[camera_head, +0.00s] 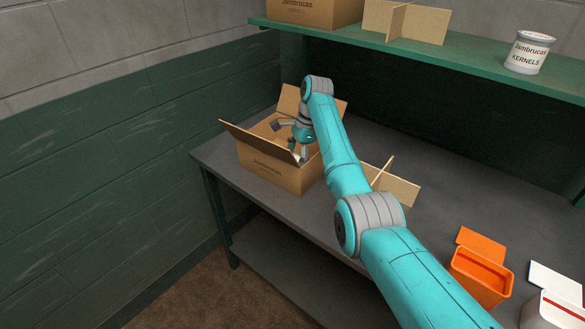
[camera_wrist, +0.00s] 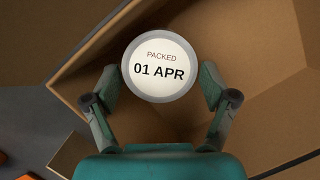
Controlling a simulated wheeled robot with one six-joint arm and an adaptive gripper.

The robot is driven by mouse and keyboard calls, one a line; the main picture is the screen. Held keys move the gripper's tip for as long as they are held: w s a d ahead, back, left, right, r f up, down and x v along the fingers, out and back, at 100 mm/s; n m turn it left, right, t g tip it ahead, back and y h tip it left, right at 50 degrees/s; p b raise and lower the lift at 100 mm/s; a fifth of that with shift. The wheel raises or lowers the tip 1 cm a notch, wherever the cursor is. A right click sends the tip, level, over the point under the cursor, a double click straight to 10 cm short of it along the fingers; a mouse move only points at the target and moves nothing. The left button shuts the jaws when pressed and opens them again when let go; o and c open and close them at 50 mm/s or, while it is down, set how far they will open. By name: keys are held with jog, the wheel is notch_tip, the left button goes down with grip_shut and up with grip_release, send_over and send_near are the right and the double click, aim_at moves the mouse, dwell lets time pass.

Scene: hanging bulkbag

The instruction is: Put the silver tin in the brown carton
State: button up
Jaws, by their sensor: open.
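The brown carton (camera_head: 270,172) stands with its flaps open at the far left end of the grey bench. My gripper (camera_head: 301,152) is at the carton's opening, pointing down. In the wrist view, a round tin (camera_wrist: 160,68) with a silver-grey rim and a white top reading "PACKED 01 APR" shows against the brown carton (camera_wrist: 240,65) walls. My gripper (camera_wrist: 159,80) is open, with a finger on either side of the tin and a small gap at each. The tin's sides are hidden, and I cannot make it out in the head view.
A cardboard divider (camera_head: 392,186) stands right of the carton. An orange box (camera_head: 480,275) and a white box (camera_head: 552,308) are at the near right. The green shelf (camera_head: 455,60) above holds a "KERNELS" can (camera_head: 529,53), a carton (camera_head: 315,12) and another divider (camera_head: 405,22).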

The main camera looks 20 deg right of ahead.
jog(key=v, duration=0.7)
jog(key=shift+r, duration=0.35)
